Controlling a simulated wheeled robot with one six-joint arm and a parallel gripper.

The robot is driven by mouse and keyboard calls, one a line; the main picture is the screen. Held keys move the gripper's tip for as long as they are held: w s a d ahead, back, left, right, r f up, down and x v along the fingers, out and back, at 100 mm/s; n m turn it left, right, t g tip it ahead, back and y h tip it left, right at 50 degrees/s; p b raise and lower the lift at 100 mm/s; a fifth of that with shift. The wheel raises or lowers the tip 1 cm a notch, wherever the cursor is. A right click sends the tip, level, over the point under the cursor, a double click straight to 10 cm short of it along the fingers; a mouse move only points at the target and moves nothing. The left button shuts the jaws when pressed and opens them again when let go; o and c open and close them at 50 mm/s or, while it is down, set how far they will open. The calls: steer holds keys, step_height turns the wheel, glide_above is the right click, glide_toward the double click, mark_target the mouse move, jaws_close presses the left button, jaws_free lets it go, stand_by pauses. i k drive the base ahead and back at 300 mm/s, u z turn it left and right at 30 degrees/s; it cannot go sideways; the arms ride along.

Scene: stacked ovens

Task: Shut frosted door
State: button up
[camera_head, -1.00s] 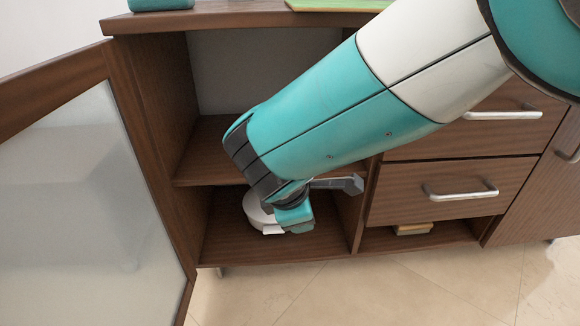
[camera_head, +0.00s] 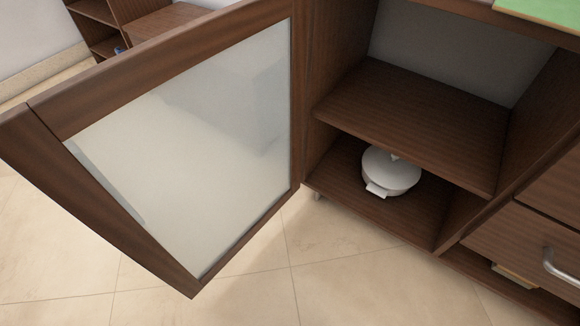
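The frosted door (camera_head: 185,140) has a brown wooden frame around a pale, cloudy panel. It stands wide open on the left, swung out from the cabinet, with its hinged side beside the cabinet's left wall. The cabinet compartment (camera_head: 410,110) behind it is open to view, with one middle shelf. My gripper is not in view, so its state is hidden.
A white lidded pot (camera_head: 391,173) sits on the compartment's bottom board, inside the cabinet. A drawer with a metal handle (camera_head: 562,266) is at the right edge. A green board (camera_head: 545,18) lies on top. The tiled floor (camera_head: 275,290) in front is clear.

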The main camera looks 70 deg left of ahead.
mark_target(35, 133)
steer(key=z, duration=0.6)
steer(key=k, duration=1.8)
steer(key=u, duration=1.8)
